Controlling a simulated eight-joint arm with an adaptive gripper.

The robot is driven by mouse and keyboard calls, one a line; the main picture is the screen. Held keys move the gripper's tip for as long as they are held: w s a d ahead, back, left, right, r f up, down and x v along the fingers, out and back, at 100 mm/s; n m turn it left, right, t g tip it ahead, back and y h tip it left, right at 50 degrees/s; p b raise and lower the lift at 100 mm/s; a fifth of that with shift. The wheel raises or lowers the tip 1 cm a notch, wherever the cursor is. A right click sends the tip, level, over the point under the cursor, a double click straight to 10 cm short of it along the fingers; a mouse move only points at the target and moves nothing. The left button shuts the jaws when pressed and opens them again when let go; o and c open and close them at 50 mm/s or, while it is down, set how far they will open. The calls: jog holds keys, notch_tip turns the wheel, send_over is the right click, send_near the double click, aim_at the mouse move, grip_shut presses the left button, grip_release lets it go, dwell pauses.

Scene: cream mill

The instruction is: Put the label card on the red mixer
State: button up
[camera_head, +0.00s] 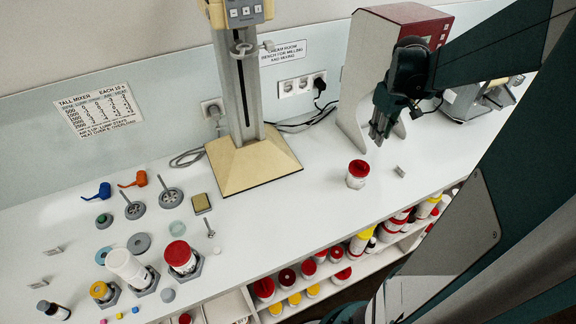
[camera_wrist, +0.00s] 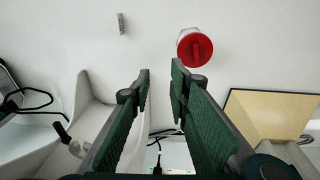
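The red mixer (camera_head: 415,22) stands at the back right, with a red top and front panel and pale side walls. My gripper (camera_head: 379,135) hangs in front of it, pointing down, above the bench. In the wrist view my gripper (camera_wrist: 161,70) is open, with nothing between its fingers. A small grey-white card (camera_head: 400,171), which looks like a label card, sits on the bench right of a red-lidded jar (camera_head: 357,174). The card (camera_wrist: 121,23) and jar (camera_wrist: 195,47) also show in the wrist view, beyond the fingertips. The card's writing is too small to read.
A tall cream mixer (camera_head: 245,150) stands left of the red one. Its base (camera_wrist: 270,112) shows in the wrist view. Two similar small cards (camera_head: 53,250) (camera_head: 38,284) lie at the far left, near jars and tools. The front-middle bench (camera_head: 300,215) is clear.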

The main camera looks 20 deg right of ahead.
jog(key=a+r+t, duration=0.1)
jog(key=a+r, duration=0.2)
jog(key=a, duration=0.6)
jog(key=a+r+t, duration=0.2)
jog(key=a+r, duration=0.2)
jog(key=a, duration=0.6)
jog(key=s+a+t, duration=0.1)
jog(key=s+a, duration=0.2)
jog(key=a, duration=0.6)
jog(key=s+a+r+t+y, duration=0.1)
jog(key=s+a+t, duration=0.1)
jog(key=a, duration=0.7)
jog(key=shift+s+r, duration=0.2)
jog(key=shift+s, duration=0.65)
